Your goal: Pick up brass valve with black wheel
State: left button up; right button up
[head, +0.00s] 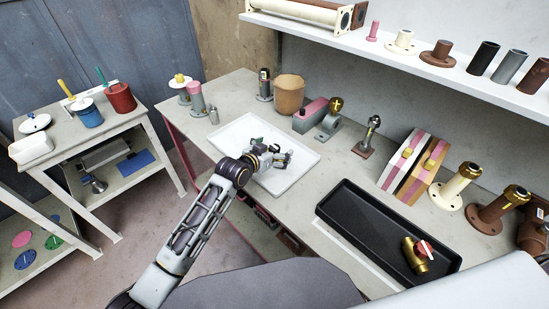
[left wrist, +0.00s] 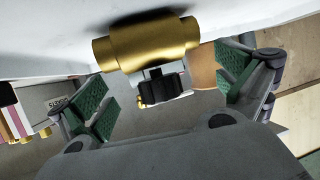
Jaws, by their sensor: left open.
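The brass valve with black wheel shows in the left wrist view as a gold cylinder (left wrist: 147,43) with a short stem and a black wheel (left wrist: 163,90). It lies on a pale surface, with the wheel between my left gripper's green-padded fingers. My left gripper (left wrist: 165,86) is open, its fingers apart on either side of the wheel with gaps. In the head view my left gripper (head: 272,155) is over the white tray (head: 232,137) and largely hides what lies there. My right gripper is not in view.
A black tray (head: 350,205) holds a brass valve with red wheel (head: 418,254). A tan pot (head: 290,93) and a pink-and-grey block (head: 310,115) stand behind the white tray. Flanged pipes (head: 455,187) stand at right. A shelf (head: 400,55) overhangs the back.

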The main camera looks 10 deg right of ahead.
pick_arm(q)
jog(key=shift+c, duration=0.3)
jog(key=shift+r, duration=0.1)
jog(key=c, duration=1.2)
jog(key=shift+r, duration=5)
